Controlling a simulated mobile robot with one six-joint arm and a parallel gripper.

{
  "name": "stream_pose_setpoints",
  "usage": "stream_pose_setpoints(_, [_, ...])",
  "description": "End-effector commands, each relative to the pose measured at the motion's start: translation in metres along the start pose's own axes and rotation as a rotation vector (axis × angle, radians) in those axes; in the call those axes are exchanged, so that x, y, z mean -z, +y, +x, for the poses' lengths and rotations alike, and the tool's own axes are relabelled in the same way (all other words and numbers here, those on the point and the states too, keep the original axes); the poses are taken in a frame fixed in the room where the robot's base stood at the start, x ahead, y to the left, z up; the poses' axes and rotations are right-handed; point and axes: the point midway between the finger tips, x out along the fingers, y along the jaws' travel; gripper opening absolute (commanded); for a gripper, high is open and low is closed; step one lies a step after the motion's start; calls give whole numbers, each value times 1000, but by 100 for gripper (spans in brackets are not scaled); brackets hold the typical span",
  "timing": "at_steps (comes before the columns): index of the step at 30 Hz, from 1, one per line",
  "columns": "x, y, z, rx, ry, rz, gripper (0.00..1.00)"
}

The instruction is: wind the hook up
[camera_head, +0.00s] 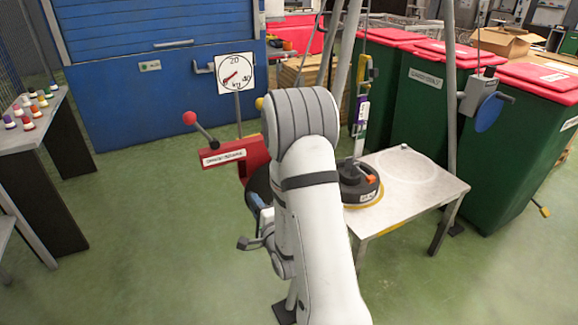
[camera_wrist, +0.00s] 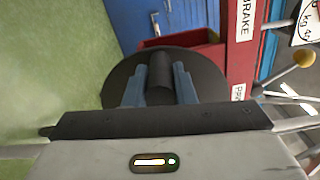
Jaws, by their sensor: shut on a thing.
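My gripper (camera_wrist: 160,76) has its two blue fingers closed on a black upright grip (camera_wrist: 160,70) in the wrist view. The grip stands on a round black disc (camera_wrist: 117,82) beside a red housing marked BRAKE (camera_wrist: 238,62). In the head view my arm covers much of the disc (camera_head: 257,184), and the red housing (camera_head: 243,157) shows left of my arm. A hanging line of coloured fittings (camera_head: 363,75) runs down to a round black weight (camera_head: 355,183) on a metal table (camera_head: 420,190). I cannot make out the hook itself.
A red-knobbed lever (camera_head: 191,119) sticks out left of the housing, below a kg dial (camera_head: 235,74). A grey box with a blue disc (camera_head: 487,112) hangs on a frame leg at right. Green bins (camera_head: 418,95) stand behind.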

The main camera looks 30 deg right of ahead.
Motion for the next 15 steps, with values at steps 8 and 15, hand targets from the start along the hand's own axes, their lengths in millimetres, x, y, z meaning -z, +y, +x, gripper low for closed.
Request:
stream_pose_setpoints(8, [2,-13,1,11,0,75,0])
stream_pose_setpoints(15, [4,-28,1,11,0,257,0])
